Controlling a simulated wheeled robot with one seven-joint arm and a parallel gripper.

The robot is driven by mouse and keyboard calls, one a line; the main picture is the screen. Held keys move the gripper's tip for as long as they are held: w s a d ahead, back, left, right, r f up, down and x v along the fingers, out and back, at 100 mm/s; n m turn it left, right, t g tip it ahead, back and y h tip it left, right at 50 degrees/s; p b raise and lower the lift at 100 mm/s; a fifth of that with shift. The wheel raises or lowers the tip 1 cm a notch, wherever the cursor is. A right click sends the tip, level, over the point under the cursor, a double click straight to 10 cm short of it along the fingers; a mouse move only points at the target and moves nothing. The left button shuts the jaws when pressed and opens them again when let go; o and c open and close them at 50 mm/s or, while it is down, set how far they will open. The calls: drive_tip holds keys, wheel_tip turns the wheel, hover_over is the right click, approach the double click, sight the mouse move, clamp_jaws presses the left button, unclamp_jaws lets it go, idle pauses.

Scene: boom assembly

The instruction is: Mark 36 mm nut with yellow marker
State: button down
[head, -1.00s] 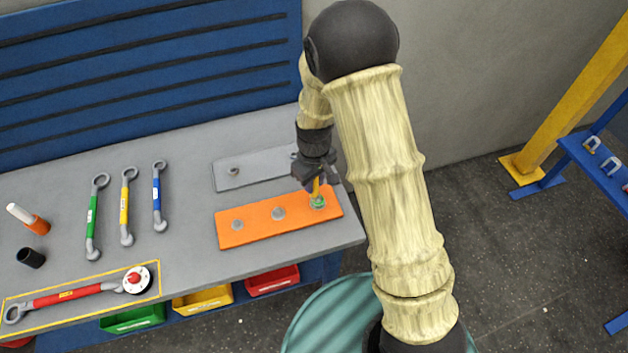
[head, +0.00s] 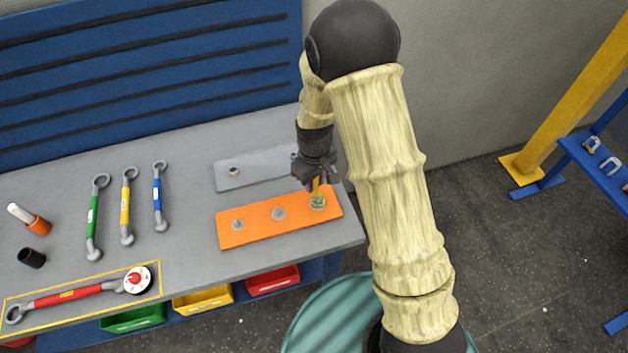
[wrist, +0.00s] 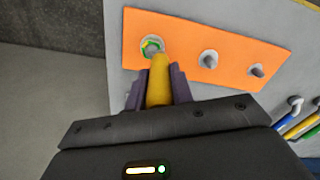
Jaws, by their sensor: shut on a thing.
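My gripper (head: 317,179) is shut on the yellow marker (head: 316,188) and holds it tip down over the right end of the orange plate (head: 258,220). The marker also shows between the fingers in the wrist view (wrist: 159,82). Its tip overlaps the edge of the rightmost nut (head: 317,203); I cannot tell if they touch. That nut shows green marking on its top in the wrist view (wrist: 151,46). The middle nut (head: 278,213) and the left nut (head: 237,225) on the plate are plain grey. No nut sizes are readable.
A grey plate (head: 260,171) with a small fastener lies behind the orange one. Green, yellow and blue wrenches (head: 126,208) lie to the left. A red torque wrench (head: 70,294) lies in a yellow outline. An orange-white marker (head: 30,218) and a black socket (head: 31,258) are far left.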

drive_tip(key=shift+r+p, duration=1.85)
drive_tip(key=shift+r, duration=0.8)
drive_tip(key=shift+s+f, duration=0.1)
